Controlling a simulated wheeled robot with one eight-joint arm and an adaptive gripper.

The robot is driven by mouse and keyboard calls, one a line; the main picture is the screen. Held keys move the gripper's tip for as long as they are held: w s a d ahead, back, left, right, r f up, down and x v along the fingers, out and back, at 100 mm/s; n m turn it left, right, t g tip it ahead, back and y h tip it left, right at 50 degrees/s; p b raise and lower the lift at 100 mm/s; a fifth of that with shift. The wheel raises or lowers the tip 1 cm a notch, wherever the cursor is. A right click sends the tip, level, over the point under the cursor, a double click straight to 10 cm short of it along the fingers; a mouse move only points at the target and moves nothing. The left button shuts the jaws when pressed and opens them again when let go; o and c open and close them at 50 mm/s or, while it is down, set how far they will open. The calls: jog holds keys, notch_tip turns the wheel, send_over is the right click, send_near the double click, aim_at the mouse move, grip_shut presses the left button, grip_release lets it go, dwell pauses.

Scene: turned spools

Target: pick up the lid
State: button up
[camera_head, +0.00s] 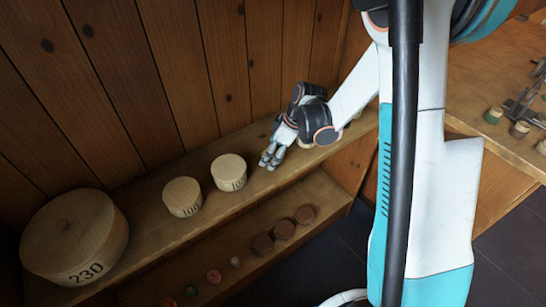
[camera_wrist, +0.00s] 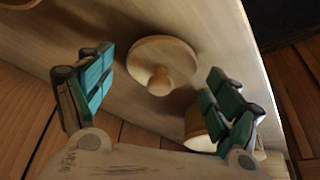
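In the wrist view the lid (camera_wrist: 150,52) is a pale round wooden disc with a small turned knob facing the camera. It lies on the wooden shelf board, and its knob shows between my fingers. My gripper (camera_wrist: 160,88) is open, with one teal-padded finger on each side of the lid, and nothing is held. In the head view my gripper (camera_head: 271,158) is low over the upper shelf, right of the small round boxes. I cannot make out the lid there; my gripper and arm cover that area.
A round wooden piece (camera_wrist: 198,130) stands partly behind the right finger. On the upper shelf (camera_head: 150,215) are a large box marked 230 (camera_head: 75,235), a box marked 100 (camera_head: 182,196) and another small box (camera_head: 229,171). Dark discs (camera_head: 284,229) sit on the lower shelf. A plank wall rises behind.

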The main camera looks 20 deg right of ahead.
jog(key=c, duration=0.8)
jog(key=shift+r, duration=0.15)
